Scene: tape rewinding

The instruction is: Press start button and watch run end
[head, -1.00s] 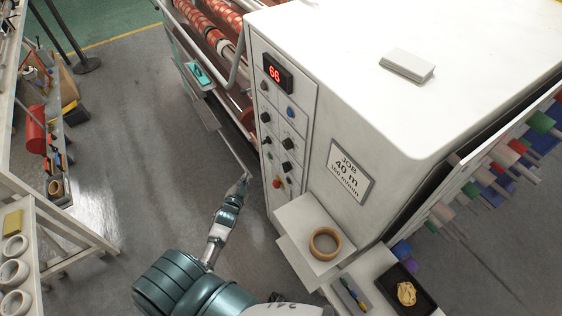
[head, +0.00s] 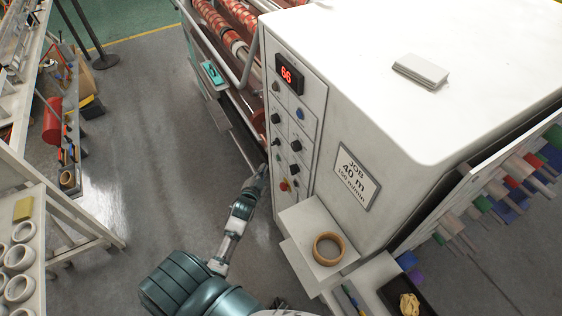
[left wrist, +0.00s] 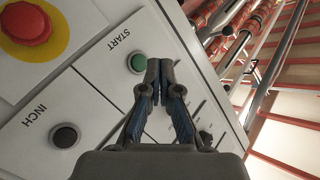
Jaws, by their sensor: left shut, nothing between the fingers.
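The control panel (head: 291,135) is on the side of a white machine cabinet. In the left wrist view the green start button (left wrist: 137,62), labelled START, sits just left of my fingertips, and I cannot tell whether they touch the panel. My left gripper (left wrist: 160,66) is shut and empty; in the head view it is at the panel's lower left edge (head: 262,172). The red display (head: 287,76) reads 66. A job card (head: 356,174) reads 40 m, 150 m/min. My right gripper is not in view.
A red stop button (left wrist: 27,24) on a yellow disc and a black INCH button (left wrist: 65,136) are on the same panel. A tape ring (head: 328,248) lies on a shelf below the job card. Red-patterned rolls (head: 222,30) are behind.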

